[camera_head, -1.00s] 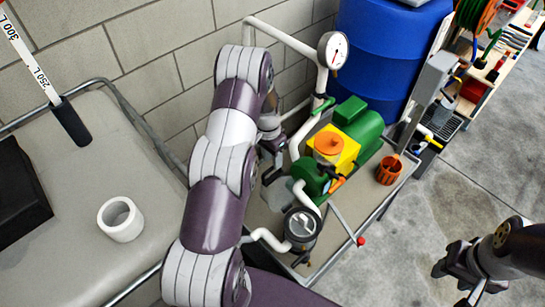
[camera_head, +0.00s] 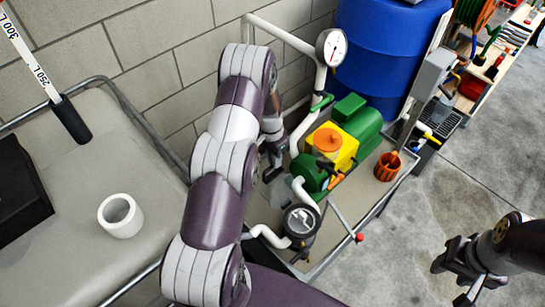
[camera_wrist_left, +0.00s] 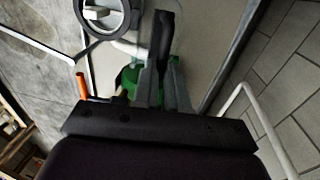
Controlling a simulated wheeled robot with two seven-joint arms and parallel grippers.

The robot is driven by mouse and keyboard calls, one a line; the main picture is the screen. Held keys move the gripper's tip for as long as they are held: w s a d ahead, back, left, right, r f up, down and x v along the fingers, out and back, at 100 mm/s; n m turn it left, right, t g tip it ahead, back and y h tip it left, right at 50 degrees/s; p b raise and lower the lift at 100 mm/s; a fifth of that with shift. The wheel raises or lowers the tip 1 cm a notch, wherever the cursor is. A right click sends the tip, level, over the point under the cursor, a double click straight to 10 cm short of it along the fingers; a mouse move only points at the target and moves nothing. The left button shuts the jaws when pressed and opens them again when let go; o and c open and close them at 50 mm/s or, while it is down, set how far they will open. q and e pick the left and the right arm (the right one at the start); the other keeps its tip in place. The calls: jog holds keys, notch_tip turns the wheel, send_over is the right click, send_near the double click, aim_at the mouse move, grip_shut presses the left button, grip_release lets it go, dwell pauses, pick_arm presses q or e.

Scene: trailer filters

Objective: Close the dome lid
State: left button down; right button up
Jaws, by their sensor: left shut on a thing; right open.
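The pump set on the trailer has a yellow block with a round orange cap (camera_head: 327,139) on top. I cannot tell for sure which part is the dome lid. A round dark-rimmed filter housing (camera_head: 300,221) stands at the trailer's near end; its top also shows in the left wrist view (camera_wrist_left: 104,14). My left gripper (camera_head: 272,150) is left of the pump, partly hidden by my arm. In the left wrist view its fingers are shut on a narrow dark piece (camera_wrist_left: 163,38). My right gripper (camera_head: 462,275) is open and empty at the lower right, away from the trailer.
A pressure gauge (camera_head: 331,47) on a white pipe and a blue barrel (camera_head: 390,45) stand behind the pump.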

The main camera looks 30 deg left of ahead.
pick_arm(q)
jog(key=s+d+r, duration=0.1)
jog(key=s+d, duration=0.2)
jog(key=d, duration=0.7)
jog(key=shift+d+r+b, duration=0.2)
jog(key=shift+d+b, duration=0.05)
jog(key=shift+b, duration=0.2)
jog(key=c, duration=1.2)
grip_release()
jog(key=shift+o, duration=0.2)
jog(key=shift+r, duration=0.1)
notch_tip(320, 180, up, 12)
jog(key=a+b, duration=0.1)
jog(key=b, duration=0.1)
jog(key=shift+w+a+r, duration=0.2)
